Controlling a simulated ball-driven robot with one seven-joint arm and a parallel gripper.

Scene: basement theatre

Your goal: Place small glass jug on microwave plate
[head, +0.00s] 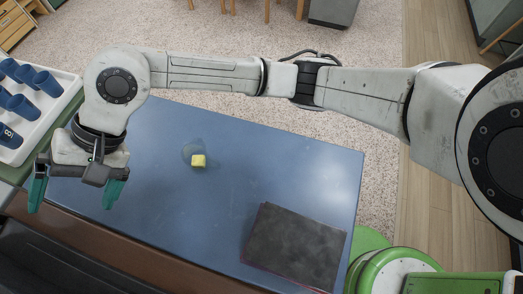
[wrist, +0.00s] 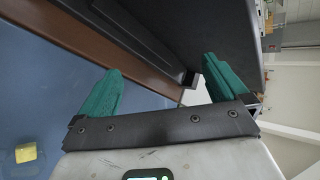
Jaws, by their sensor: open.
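A faint, clear glass-like round thing (head: 188,149) is on the blue table, left of its middle. I cannot tell whether it is the small glass jug or the microwave plate. A yellow cube (head: 198,161) is at its near side; whether it is inside or beside it is unclear. My gripper (head: 76,195) is open and empty over the table's left end, left of the clear thing and apart from it. Its two teal fingers are spread in the wrist view (wrist: 161,70), where the yellow cube (wrist: 26,152) shows at lower left.
The blue table (head: 310,170) has much free room. A dark flat rectangular thing (head: 295,247) lies at its near right. A white tray (head: 56,108) with several blue cups (head: 18,104) is at far left. A dark surface with a brown edge (head: 75,239) is along the near side.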

